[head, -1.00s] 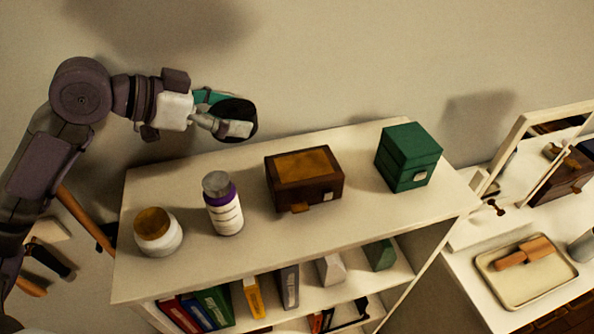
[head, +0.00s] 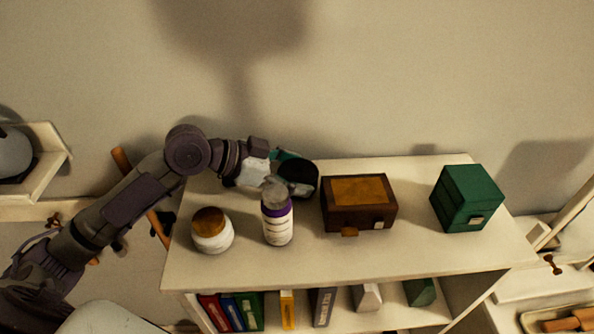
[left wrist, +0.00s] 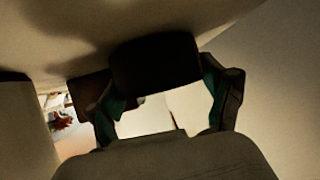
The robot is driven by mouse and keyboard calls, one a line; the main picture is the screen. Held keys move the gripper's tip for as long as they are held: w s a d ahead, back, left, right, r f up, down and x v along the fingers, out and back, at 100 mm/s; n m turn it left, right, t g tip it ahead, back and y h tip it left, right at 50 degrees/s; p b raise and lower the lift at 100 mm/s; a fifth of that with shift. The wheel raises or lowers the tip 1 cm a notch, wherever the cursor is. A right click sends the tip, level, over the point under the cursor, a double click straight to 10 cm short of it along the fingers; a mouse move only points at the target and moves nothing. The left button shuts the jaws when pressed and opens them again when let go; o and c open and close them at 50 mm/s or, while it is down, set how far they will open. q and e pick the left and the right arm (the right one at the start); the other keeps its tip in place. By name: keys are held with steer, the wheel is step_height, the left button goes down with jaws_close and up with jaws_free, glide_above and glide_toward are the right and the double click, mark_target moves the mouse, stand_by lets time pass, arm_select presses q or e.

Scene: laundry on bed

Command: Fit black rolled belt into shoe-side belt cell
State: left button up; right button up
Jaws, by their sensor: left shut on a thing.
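My left gripper (head: 288,176) reaches in over the back of a cream shelf top (head: 330,260), and its green-lined fingers are shut on a black rolled belt (head: 304,181). The belt is a dark, rounded roll at the fingertips, close to the left of a brown box and behind a purple-banded bottle. In the left wrist view the belt (left wrist: 155,62) shows as a dark block between the two fingers. I cannot tell whether it touches the shelf top. I see no shoe and no belt cell that I can make out. My right gripper is out of view.
A brown-lidded jar (head: 212,230), the purple-banded bottle (head: 277,218), the brown box (head: 359,203) and a green box (head: 467,198) stand along the shelf top. The wall (head: 400,80) is close behind. The shelf top's front strip is clear.

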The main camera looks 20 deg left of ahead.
arm_select(q)
steer(key=o, duration=1.1)
steer(key=shift+f, duration=0.1)
steer(key=shift+o, duration=0.2)
